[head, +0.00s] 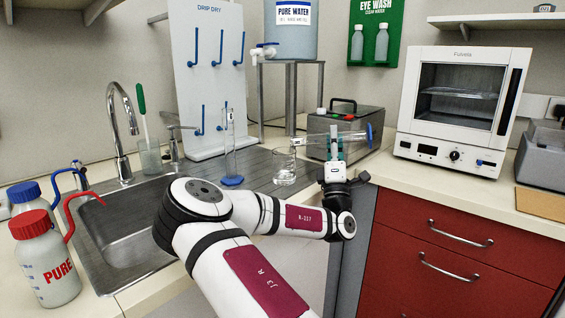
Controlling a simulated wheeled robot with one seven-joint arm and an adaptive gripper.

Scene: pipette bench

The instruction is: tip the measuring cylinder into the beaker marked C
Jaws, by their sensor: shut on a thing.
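My gripper (335,150) is shut around a clear measuring cylinder (351,137). The cylinder lies almost level, its blue foot (371,135) at the right and its mouth end at the left, a touch lower than the foot. The mouth end is above a small glass beaker (285,172) that stands on the grey draining surface. I cannot make out a letter on this beaker, nor any liquid leaving the cylinder. A second clear cylinder (230,150) with a blue foot stands upright to the left of the beaker.
A white drip rack (213,30) with blue pegs and a pure water tank (290,40) stand behind. A grey bath (345,120) is close behind my gripper. A white oven (459,100) is right. The sink (130,235) and two wash bottles (45,268) (22,193) are left.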

